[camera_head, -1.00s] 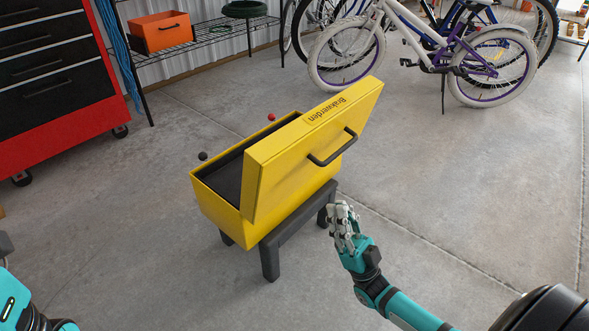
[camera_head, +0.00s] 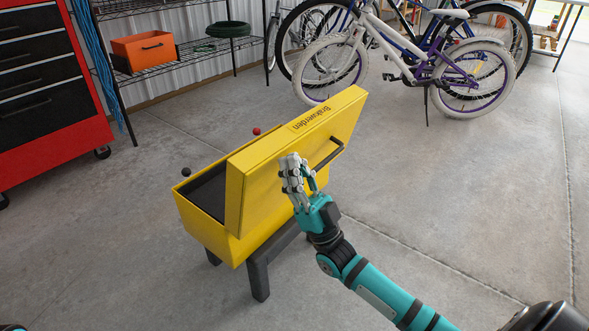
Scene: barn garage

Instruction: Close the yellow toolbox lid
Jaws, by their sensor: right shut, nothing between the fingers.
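The yellow toolbox (camera_head: 207,228) stands on a dark low stand (camera_head: 261,276). Its yellow lid (camera_head: 262,192) is raised and tilted, with the dark inside showing at the left. A black handle (camera_head: 331,156) sits on the lid's outer face, partly hidden behind my right gripper. My right gripper (camera_head: 292,160) is shut and empty, in front of the lid's outer face beside the handle. I cannot tell whether it touches the lid. My left gripper is not in view.
A red tool chest (camera_head: 95,132) stands at the left. A wire shelf holds an orange bin (camera_head: 144,52). Bicycles (camera_head: 440,75) stand at the back. A red ball (camera_head: 257,131) and a dark ball (camera_head: 186,172) show near the toolbox. The floor at right is clear.

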